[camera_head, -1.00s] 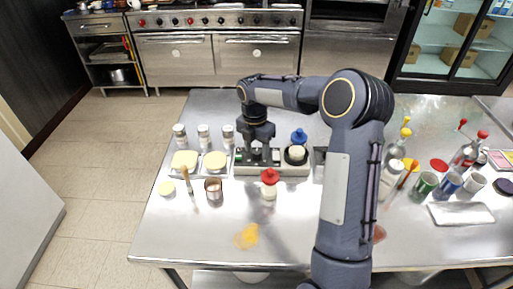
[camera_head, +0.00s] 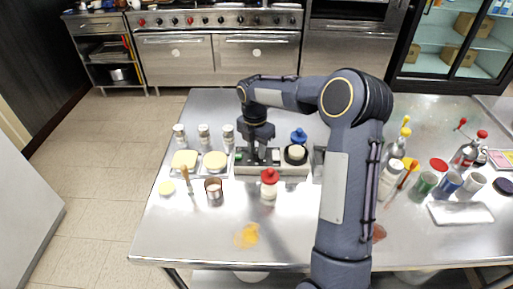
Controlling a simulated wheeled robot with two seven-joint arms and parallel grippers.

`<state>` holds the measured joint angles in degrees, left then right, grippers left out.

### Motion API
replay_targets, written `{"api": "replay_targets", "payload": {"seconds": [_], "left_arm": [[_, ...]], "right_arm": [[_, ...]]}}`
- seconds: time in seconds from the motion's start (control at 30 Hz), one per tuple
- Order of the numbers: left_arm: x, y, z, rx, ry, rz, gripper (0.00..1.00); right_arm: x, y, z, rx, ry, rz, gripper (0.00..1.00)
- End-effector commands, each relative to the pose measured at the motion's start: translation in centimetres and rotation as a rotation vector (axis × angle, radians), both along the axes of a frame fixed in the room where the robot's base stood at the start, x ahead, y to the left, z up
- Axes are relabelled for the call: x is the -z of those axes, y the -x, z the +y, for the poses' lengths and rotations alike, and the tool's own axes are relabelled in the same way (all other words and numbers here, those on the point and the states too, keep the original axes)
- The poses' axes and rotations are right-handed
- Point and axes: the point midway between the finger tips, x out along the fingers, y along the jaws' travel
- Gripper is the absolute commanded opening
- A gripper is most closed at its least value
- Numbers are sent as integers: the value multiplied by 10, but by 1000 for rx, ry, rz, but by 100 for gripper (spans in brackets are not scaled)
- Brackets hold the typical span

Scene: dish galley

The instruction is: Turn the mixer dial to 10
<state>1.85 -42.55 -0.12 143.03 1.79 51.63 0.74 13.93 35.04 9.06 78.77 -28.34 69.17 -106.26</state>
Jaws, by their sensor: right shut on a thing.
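The mixer (camera_head: 295,171) is a low, pale-fronted unit with a dark top near the middle of the steel table. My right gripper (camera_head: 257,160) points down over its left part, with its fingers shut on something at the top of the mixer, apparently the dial. The dial itself is hidden by the fingers, and its marks and setting cannot be read. A small green spot shows at the left end of the mixer. My left gripper is not in view.
A red-capped bottle (camera_head: 269,184) stands just in front of the mixer. A blue-topped item (camera_head: 299,137) is behind it. Shakers, cheese-coloured slabs and a copper cup (camera_head: 214,189) are left. Bottles, cans and a tray (camera_head: 461,213) are right. The table's front left is clear except for a yellow spill (camera_head: 247,236).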

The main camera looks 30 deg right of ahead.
Motion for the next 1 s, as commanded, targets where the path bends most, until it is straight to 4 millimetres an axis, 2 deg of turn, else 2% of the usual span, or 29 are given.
{"api": "replay_targets", "payload": {"seconds": [0.27,1.0], "left_arm": [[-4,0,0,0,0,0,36],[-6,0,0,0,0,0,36]], "right_arm": [[-1,0,0,198,-1,1,4],[-1,0,-1,901,-1,0,4]]}}
